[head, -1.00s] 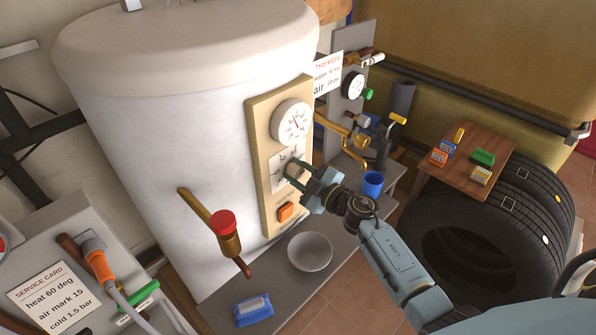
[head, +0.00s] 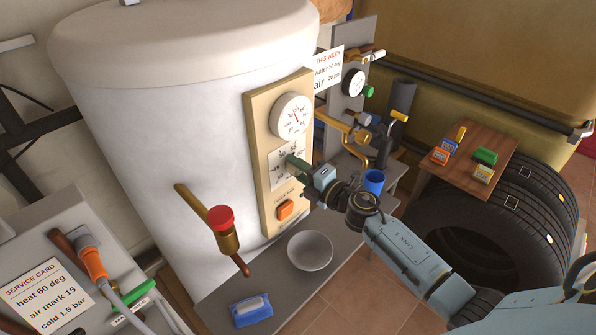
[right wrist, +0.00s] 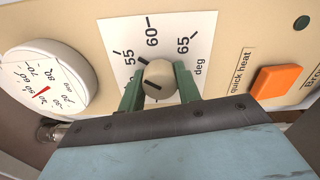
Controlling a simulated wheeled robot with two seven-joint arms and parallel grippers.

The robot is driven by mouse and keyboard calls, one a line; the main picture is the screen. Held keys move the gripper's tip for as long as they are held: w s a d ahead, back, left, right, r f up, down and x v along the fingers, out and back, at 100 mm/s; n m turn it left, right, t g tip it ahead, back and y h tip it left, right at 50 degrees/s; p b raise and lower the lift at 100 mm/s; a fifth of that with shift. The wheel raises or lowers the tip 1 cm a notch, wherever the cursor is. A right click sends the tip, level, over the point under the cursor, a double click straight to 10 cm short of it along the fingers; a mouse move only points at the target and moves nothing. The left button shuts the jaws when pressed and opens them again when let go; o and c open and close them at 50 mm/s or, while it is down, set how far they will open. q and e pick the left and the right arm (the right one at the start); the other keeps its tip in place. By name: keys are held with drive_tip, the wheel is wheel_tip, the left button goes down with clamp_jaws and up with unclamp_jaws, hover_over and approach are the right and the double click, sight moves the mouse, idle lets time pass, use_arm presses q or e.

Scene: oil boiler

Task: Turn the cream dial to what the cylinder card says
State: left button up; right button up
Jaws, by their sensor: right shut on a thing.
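The cream dial (right wrist: 165,72) sits on a white scale plate (right wrist: 112,30) marked 55, 60, 65 deg. My right gripper (head: 296,162) is shut on it, one finger on each side in the right wrist view (right wrist: 160,88). The dial's dark line lies at its lower left and tilts down to the right; which mark it points to is unclear. In the head view the gripper hides most of the dial. A service card (head: 45,290) at the lower left reads heat 60 deg, air mark 15, cold 1.5 bar. Another card (head: 328,70), "this week", stands right of the panel. My left gripper is out of view.
A round gauge (head: 291,116) with a red needle is above the dial, and an orange switch (head: 285,209) is below. A red-capped valve (head: 221,218) sticks out at the left. A bowl (head: 310,251) and a blue cup (head: 374,181) stand on the bench.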

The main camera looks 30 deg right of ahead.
drive_tip(key=n+b, duration=0.2)
drive_tip(key=n, duration=0.4)
drive_tip(key=shift+f, duration=0.1)
drive_tip(key=n+b, duration=0.1)
drive_tip(key=n, duration=0.5)
idle(0.4)
drive_tip(key=o, duration=1)
drive_tip(key=shift+c, duration=0.2)
drive_tip(key=shift+s, duration=0.1)
drive_tip(key=b+v, duration=0.3)
drive_tip(key=v, duration=1)
